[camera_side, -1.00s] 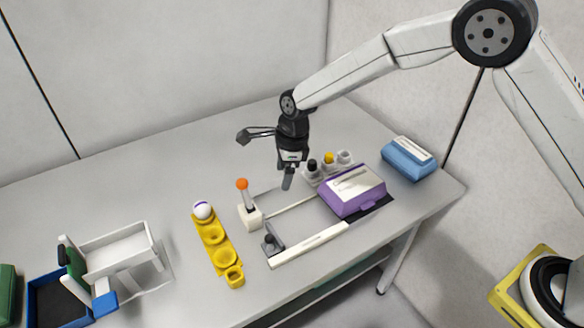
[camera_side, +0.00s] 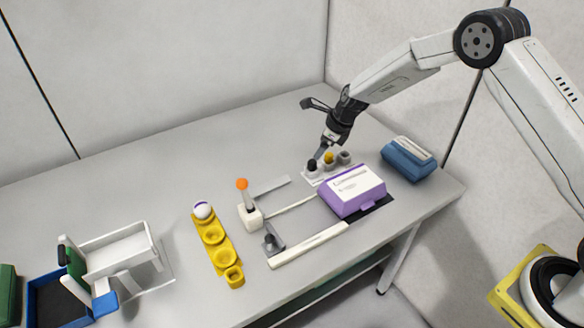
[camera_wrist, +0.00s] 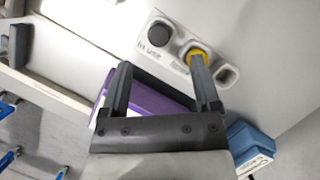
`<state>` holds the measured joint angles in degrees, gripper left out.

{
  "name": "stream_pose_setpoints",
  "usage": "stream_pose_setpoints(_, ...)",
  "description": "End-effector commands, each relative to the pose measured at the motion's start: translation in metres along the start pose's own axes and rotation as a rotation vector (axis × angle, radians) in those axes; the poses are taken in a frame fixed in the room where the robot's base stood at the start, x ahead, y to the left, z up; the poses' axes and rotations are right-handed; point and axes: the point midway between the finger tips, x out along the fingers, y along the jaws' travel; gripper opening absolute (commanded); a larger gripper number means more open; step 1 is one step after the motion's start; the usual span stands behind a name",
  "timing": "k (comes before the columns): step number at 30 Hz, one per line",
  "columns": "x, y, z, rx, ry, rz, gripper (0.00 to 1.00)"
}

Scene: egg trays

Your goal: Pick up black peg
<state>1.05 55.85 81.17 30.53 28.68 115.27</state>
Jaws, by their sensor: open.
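The black peg (camera_side: 312,164) stands upright in the left hole of a small white holder (camera_side: 313,181) at the back right of the table. In the wrist view the black peg (camera_wrist: 159,34) shows as a dark round top, left of a yellow peg (camera_wrist: 196,55) in the middle hole. My gripper (camera_side: 321,153) is just above the holder, close to the pegs. In the wrist view its two fingers (camera_wrist: 162,78) are spread apart with nothing between them. The right fingertip overlaps the yellow peg in that view; I cannot tell whether they touch.
A purple box (camera_side: 352,204) stands just in front of the holder, and a blue box (camera_side: 408,160) to its right. A lever with an orange knob (camera_side: 242,184) and a yellow cup tray (camera_side: 216,238) are to the left. The table behind the holder is clear.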

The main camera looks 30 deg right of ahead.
Motion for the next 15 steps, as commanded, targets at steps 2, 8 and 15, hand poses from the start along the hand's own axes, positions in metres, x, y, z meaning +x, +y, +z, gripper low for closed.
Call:
stream_pose_setpoints(2,0.007,0.001,0.0,-0.001,0.001,0.001,0.8)
stream_pose_setpoints(8,0.014,0.001,0.0,-0.001,0.0,0.001,0.8)
stream_pose_setpoints(15,0.017,0.001,0.0,-0.001,0.001,0.001,0.8)
